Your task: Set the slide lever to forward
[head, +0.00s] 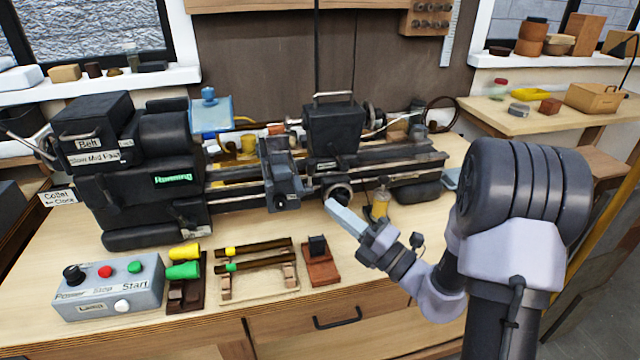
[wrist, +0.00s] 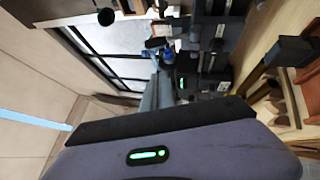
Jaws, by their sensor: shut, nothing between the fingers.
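A small red-brown base with a black upright block (head: 318,246) lies on the bench in front of the lathe, and I cannot tell whether this is the slide lever. No readable "forward" mark shows. The black lathe (head: 150,195) has a carriage (head: 283,185) on its bed, with a round handwheel (head: 339,191) to its right. My gripper (head: 332,205) is shut and empty, its pale tip just in front of the handwheel; I cannot tell whether they touch. In the wrist view, my gripper (wrist: 157,75) points at dark machine parts and a window.
A grey control box (head: 108,288) with buttons stands at the front left. Yellow and green rolls (head: 184,260) and a rack with brown rods (head: 255,262) lie beside it. A small amber bottle (head: 380,203) stands close to my gripper. The front right bench top is mostly clear.

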